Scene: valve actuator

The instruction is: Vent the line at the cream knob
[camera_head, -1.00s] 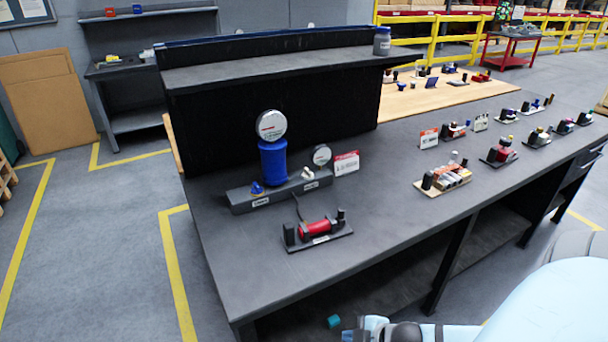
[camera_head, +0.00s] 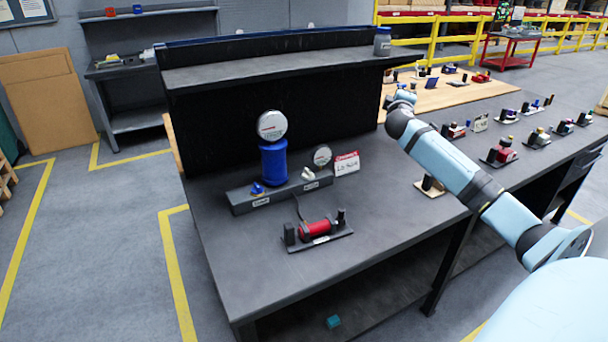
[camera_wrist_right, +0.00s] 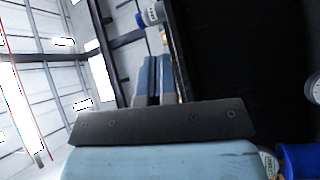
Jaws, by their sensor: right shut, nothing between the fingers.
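The cream knob (camera_head: 308,174) sits on the right part of a grey manifold block (camera_head: 280,193) on the bench, below a small round gauge (camera_head: 322,156). A blue knob (camera_head: 257,188) is on the block's left part. A blue cylinder (camera_head: 273,163) with a large gauge (camera_head: 271,125) stands behind them. My right arm reaches in from the right, its far end raised above the bench, right of and well apart from the cream knob. In the right wrist view my right gripper (camera_wrist_right: 155,80) is shut and empty. My left gripper is not in view.
A red-and-white sign (camera_head: 346,164) stands right of the block. A red cylinder device (camera_head: 315,229) lies in front of it. A dark shelf (camera_head: 280,62) rises behind. Several small devices line the bench's right side. The bench's front left is clear.

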